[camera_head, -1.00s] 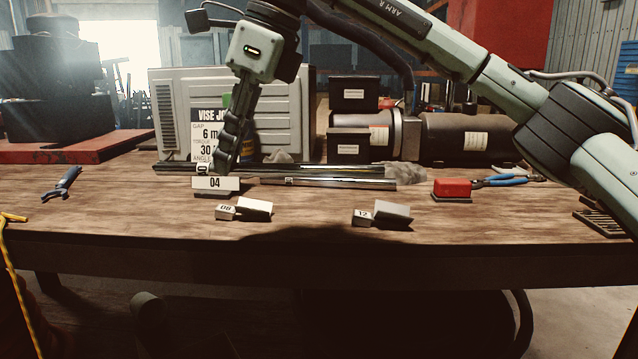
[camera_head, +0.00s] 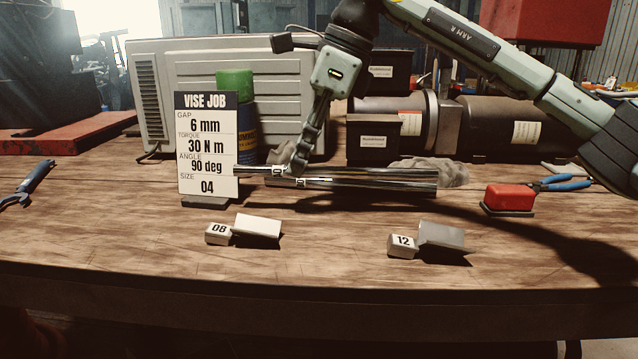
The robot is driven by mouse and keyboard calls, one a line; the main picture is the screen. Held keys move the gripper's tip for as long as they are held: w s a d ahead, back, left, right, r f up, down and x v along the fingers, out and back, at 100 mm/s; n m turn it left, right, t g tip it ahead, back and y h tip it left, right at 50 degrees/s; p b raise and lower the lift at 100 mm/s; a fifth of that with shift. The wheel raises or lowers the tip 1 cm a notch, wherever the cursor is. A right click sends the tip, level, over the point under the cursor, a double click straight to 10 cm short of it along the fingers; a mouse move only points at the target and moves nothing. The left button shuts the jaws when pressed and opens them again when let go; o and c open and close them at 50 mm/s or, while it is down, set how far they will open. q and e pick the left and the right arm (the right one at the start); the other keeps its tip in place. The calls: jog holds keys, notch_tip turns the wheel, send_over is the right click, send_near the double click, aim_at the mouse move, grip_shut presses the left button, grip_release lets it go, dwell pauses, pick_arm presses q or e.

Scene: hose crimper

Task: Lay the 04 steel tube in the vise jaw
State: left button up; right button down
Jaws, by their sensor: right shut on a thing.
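My right gripper (camera_head: 298,170) reaches down behind the middle of the bench and is shut on a shiny steel tube (camera_head: 390,173). The tube lies level, pointing left and right, with its left end just at the right edge of the job card. A second shiny tube (camera_head: 400,187) lies just in front of and below it, nearly parallel. The two overlap in view, so I cannot tell whether they touch. No size mark on either tube is legible. The job card (camera_head: 207,145) reads gap 6 mm, 30 N m, 90 deg, size 04. No vise jaw and no left gripper show.
Angled holders tagged 08 (camera_head: 257,228) and 12 (camera_head: 442,236) stand on the front of the wooden bench (camera_head: 330,265). A green-capped can (camera_head: 235,85), grey cabinet (camera_head: 180,60) and dark motor (camera_head: 490,125) stand behind. A red block (camera_head: 510,197) and blue pliers (camera_head: 565,183) lie right.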

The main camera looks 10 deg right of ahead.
aim_at(308, 207)
jog(key=shift+w+d+f, duration=0.2)
jog(key=shift+d+f, duration=0.2)
jog(key=shift+d, duration=0.25)
jog(key=shift+w+d+f, duration=0.2)
jog(key=shift+d+f, duration=0.15)
jog(key=shift+d, duration=0.25)
jog(key=shift+f+p, duration=0.3)
jog(key=shift+f, duration=1.7)
pick_arm(q)
jog(key=f, duration=0.1)
jog(key=s+f, duration=0.1)
jog(key=shift+s+a+f, duration=0.25)
jog(key=shift+a+f, duration=0.05)
jog(key=shift+a, duration=0.1)
jog(key=shift+w+d+r, duration=0.1)
jog(key=shift+w+r, duration=0.1)
jog(key=shift+r, duration=0.05)
pick_arm(e)
jog(key=c, duration=1.5)
grip_release()
jog(key=shift+r, duration=0.1)
jog(key=shift+v, duration=1.2)
pick_arm(q)
jog(key=shift+w+d+r, duration=0.1)
jog(key=shift+w+r, duration=0.1)
jog(key=shift+r, duration=0.3)
pick_arm(e)
jog(key=shift+v, duration=4.75)
